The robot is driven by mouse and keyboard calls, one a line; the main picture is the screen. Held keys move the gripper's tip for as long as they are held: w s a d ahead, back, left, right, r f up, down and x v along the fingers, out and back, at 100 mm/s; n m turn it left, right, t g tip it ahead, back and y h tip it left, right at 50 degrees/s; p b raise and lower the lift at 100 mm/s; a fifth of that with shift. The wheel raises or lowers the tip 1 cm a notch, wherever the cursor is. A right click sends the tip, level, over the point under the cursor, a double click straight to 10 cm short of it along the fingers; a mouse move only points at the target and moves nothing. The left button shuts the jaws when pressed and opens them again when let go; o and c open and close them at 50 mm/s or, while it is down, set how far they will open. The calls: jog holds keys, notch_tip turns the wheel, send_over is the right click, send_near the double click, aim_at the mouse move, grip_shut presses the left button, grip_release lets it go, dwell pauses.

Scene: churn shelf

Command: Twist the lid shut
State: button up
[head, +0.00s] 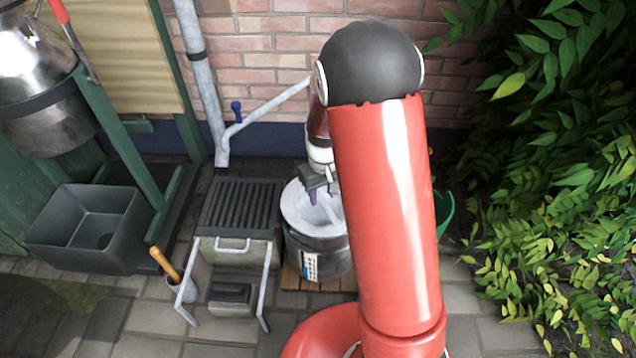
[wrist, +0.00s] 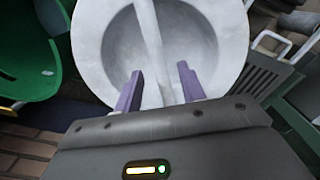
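The lid (head: 293,205) is a pale grey disc with a raised bar across it, on top of a steel can (head: 318,258). The wrist view shows the lid's rim (wrist: 232,60) and its bar handle (wrist: 150,35) close up. My gripper (head: 316,197) is at the lid, coming from above. In the wrist view my gripper (wrist: 160,72) has its two purple fingers apart, one on each side of the bar, with visible gaps. I cannot tell how deep the fingertips reach beside the bar. The lid's right part is hidden behind my arm in the head view.
The can stands on a wooden pallet (head: 291,278). A slatted rack (head: 240,205) stands close on its left, with a grey sink (head: 85,250) farther left. A green tub (head: 444,212) and leafy bushes (head: 570,190) are on the right. A brick wall (head: 265,60) is behind.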

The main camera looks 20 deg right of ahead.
aim_at(323, 200)
jog(key=shift+f+b, duration=0.3)
jog(key=shift+f, duration=1.8)
jog(key=shift+c, duration=0.3)
grip_shut()
